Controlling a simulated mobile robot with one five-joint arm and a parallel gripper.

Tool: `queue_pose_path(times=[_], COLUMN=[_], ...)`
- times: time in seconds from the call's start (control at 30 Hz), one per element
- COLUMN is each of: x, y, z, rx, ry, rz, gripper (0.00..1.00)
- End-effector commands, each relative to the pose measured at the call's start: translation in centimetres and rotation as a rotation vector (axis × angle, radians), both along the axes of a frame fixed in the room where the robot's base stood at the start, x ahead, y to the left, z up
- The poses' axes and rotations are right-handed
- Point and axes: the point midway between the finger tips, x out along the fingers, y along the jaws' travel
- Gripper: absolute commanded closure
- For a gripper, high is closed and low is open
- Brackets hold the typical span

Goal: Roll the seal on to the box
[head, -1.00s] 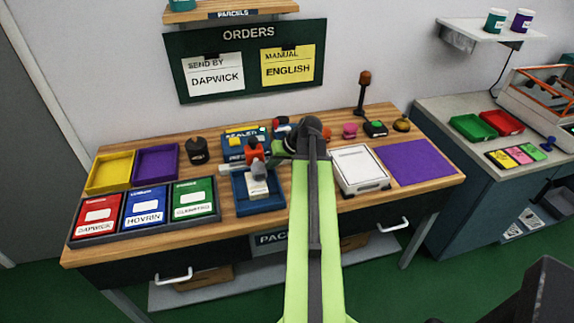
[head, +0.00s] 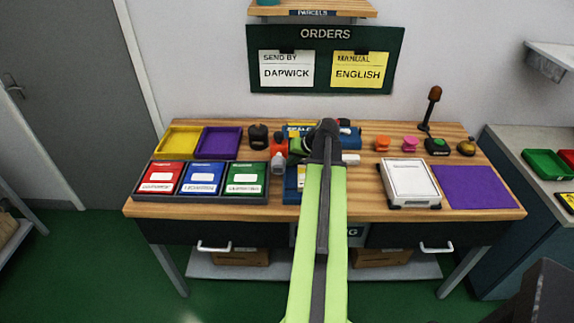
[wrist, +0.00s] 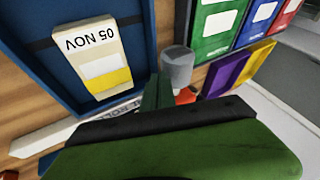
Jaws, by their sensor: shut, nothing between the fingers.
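The box (wrist: 90,60) is white with a yellow stripe and the print "05 NOV". It lies in a blue tray (wrist: 140,22) in the wrist view; in the head view my arm hides most of that tray (head: 291,190). An orange-red tool with a grey cylindrical end, which looks like the seal roller (head: 278,162), shows just left of the tray. Its grey end also shows in the wrist view (wrist: 178,66), beyond my gripper. My gripper (head: 295,149) is shut and empty, close to the roller. I cannot tell whether they touch.
Red, blue and green labelled bins (head: 201,178) stand at the left, with yellow and purple trays (head: 219,140) behind. A white scale-like plate (head: 409,183) and a purple mat (head: 478,187) lie at the right. Small coloured stamps (head: 409,145) stand behind the plate.

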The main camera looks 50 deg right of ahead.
Motion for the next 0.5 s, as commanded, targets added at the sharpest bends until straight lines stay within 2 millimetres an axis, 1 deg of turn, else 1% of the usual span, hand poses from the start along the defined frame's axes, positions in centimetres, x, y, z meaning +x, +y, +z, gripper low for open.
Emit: queue_pose_path(times=[0.17,0.27,0.37,0.4,0.5], x=[-0.4,-1.0,-2.1,-3.0,-4.5], y=[-0.5,-1.3,-2.7,-2.4,-2.2], z=[0.1,0.5,1.0,3.0,5.4], rx=[-0.001,-0.001,0.001,0.0,-0.001], ry=[0.0,0.0,0.0,-0.001,-0.001], rz=[-0.004,-0.001,0.004,0.001,0.002], gripper=[1.0,1.0,1.0,1.0,1.0])
